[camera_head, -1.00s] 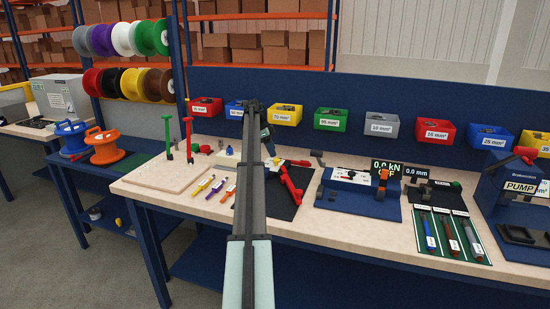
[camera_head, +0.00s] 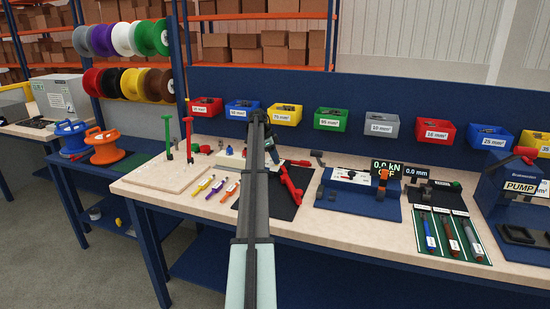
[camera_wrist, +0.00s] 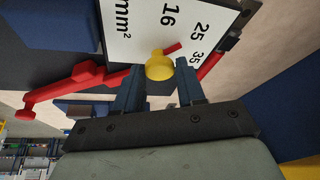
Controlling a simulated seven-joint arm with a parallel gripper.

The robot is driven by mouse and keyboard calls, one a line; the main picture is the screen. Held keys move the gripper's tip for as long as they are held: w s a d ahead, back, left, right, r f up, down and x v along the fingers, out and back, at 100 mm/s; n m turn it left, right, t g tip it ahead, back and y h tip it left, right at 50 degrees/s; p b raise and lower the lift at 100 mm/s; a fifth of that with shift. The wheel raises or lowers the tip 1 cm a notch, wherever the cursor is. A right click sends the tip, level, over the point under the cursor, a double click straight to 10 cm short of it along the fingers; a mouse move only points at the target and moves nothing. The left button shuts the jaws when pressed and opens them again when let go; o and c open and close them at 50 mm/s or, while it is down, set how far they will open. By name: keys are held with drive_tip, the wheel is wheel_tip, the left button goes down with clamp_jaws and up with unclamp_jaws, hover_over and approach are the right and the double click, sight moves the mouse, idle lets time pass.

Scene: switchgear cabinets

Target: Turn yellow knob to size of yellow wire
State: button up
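In the wrist view a round yellow knob (camera_wrist: 159,66) sits on a white dial plate (camera_wrist: 180,28) marked 16, 25, 35 and "mm²". A red pointer (camera_wrist: 172,48) beside the knob slants toward the 25. My gripper (camera_wrist: 160,82) has its two dark fingers apart, one on each side of the knob's near edge; I cannot tell whether they touch it. In the head view my gripper (camera_head: 270,152) is mostly hidden behind my arm, over the red-handled tool (camera_head: 289,184), and the knob is hidden. A yellow spool (camera_head: 132,83) hangs on the rack.
A yellow bin (camera_head: 285,115), its label apparently 70 mm², hangs among several coloured bins behind the bench. A blue press (camera_head: 358,198) stands to the right. Small coloured-handled tools (camera_head: 217,186) lie left of the black mat (camera_head: 290,208).

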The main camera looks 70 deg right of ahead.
drive_tip(key=c, duration=0.6)
drive_tip(key=shift+n, duration=0.4)
drive_tip(key=n, duration=0.1)
drive_tip(key=n+h, duration=0.1)
drive_tip(key=n, duration=0.1)
drive_tip(key=shift+s+a+n+t, duration=0.1)
drive_tip(key=shift+a+n+t, duration=0.1)
drive_tip(key=shift+n+t, duration=0.15)
drive_tip(key=shift+s+n+t+h, duration=0.1)
drive_tip(key=shift+n+t+h, duration=0.25)
drive_tip(key=shift+n, duration=0.75)
drive_tip(key=shift+n+t+h, duration=0.25)
drive_tip(key=shift+n+t, duration=0.15)
drive_tip(key=shift+n, duration=0.65)
drive_tip(key=o, duration=1)
drive_tip(key=shift+o, duration=0.2)
